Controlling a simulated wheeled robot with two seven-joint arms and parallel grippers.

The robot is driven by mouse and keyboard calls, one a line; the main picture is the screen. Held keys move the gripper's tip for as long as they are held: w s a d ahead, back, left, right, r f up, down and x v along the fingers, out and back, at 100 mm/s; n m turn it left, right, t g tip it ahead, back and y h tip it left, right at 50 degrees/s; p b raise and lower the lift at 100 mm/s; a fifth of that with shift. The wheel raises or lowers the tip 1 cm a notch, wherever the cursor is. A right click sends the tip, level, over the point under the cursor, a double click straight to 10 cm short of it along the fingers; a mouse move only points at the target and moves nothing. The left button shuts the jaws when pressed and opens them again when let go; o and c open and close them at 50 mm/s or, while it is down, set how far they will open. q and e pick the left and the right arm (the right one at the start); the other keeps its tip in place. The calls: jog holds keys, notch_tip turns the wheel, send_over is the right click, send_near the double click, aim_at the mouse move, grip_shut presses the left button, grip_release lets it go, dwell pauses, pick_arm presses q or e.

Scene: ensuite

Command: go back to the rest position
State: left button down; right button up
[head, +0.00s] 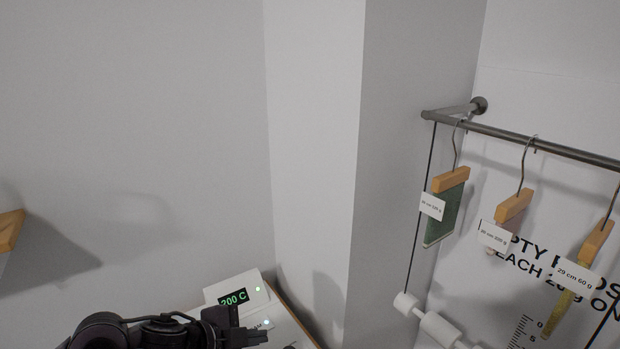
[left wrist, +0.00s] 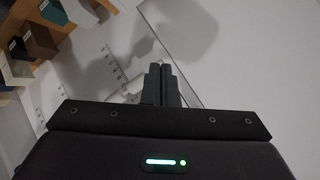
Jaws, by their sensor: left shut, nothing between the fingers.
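My left gripper (head: 262,337) shows at the bottom of the head view, in front of a white device with a green display. In the left wrist view its two dark fingers (left wrist: 162,84) are together with nothing between them. The fingers point toward a pale wall and appear apart from any object. My right gripper is in neither view.
The white device (head: 258,291) reads "200 C". A metal rail (head: 540,144) at right carries hangers with a green piece (head: 445,212) and tags. A wooden edge (head: 10,230) is at far left. Several blocks (left wrist: 40,40) show in the wrist view.

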pick_arm(q)
jog(key=s+d+n+t, duration=0.2)
jog(key=d+n, duration=0.1)
jog(key=d, duration=0.1)
jog(key=s+a+f+n+g+y, duration=0.3)
jog(key=s+a+f+n+y, duration=0.15)
jog(key=s+a+n, duration=0.35)
jog(key=s+a+f+n+g+y, duration=0.3)
jog(key=s+a+f+n, duration=0.2)
jog(key=s, duration=0.4)
notch_tip(320, 180, down, 34)
jog(key=s+g+b, duration=0.1)
jog(key=s+b, duration=0.1)
jog(key=b, duration=0.3)
jog(key=s+a+f+b, duration=0.1)
jog(key=s+f+b, duration=0.1)
jog(key=s+f, duration=0.8)
jog(key=s+a+f+g+b, duration=0.1)
jog(key=s+a+f+b, duration=0.1)
jog(key=s+f, duration=0.8)
notch_tip(320, 180, down, 4)
jog(key=shift+s+a+f+g+b, duration=0.2)
jog(key=shift+a+g+b, duration=0.1)
jog(key=shift+b, duration=0.15)
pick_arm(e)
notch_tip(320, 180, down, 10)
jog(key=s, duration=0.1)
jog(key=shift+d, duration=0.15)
